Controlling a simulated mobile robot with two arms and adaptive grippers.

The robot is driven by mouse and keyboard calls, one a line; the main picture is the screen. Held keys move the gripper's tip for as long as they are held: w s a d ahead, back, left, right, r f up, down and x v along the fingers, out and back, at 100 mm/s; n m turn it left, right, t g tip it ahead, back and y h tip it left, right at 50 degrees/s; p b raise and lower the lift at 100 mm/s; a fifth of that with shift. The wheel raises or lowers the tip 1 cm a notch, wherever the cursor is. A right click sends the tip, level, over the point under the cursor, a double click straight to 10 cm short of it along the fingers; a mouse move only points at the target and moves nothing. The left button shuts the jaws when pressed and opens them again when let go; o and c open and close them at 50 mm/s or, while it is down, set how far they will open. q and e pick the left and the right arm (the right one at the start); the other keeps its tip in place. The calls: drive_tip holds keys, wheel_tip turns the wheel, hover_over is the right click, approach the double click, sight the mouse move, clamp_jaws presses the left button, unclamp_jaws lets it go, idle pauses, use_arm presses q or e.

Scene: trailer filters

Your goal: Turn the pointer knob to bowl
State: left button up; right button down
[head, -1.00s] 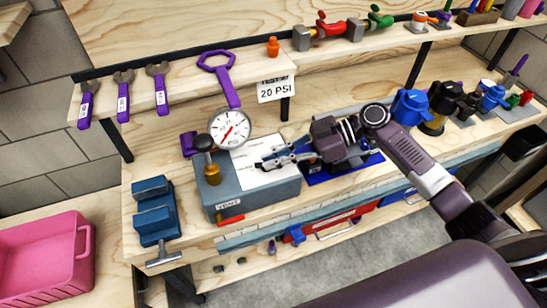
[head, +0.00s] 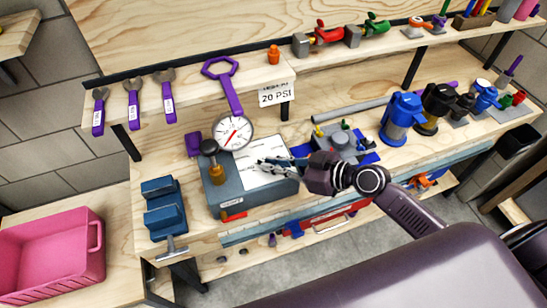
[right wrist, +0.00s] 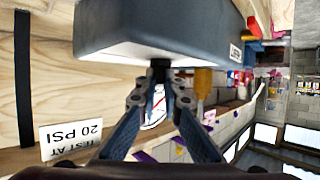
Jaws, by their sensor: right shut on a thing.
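My right gripper (head: 275,164) reaches in from the right to the right-hand end of the grey-blue test box (head: 232,196). In the right wrist view the gripper (right wrist: 159,92) has its two fingers closed in on a small dark knob (right wrist: 160,70) at the box's underside in that picture. I take this to be the pointer knob; its pointer and any bowl marking cannot be read. In the head view the fingers hide it. The round gauge (head: 233,132) stands behind the box. A red handle (head: 234,215) sits on the box's front. My left gripper is not in view.
A blue vise (head: 163,207) stands left of the box. A grey device (head: 346,142) on a blue mat stands behind my right arm, with a blue canister (head: 400,118) further right. Purple wrenches hang on the shelf edge. A pink bin (head: 50,255) is at lower left.

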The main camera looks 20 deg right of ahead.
drive_tip(key=shift+r+t, duration=0.1)
drive_tip(key=shift+t, duration=0.2)
drive_tip(key=c, duration=2.1)
unclamp_jaws()
drive_tip(key=v, duration=1.2)
drive_tip(key=shift+a+r, duration=0.1)
drive_tip(key=shift+r, duration=0.05)
drive_tip(key=shift+a, duration=0.1)
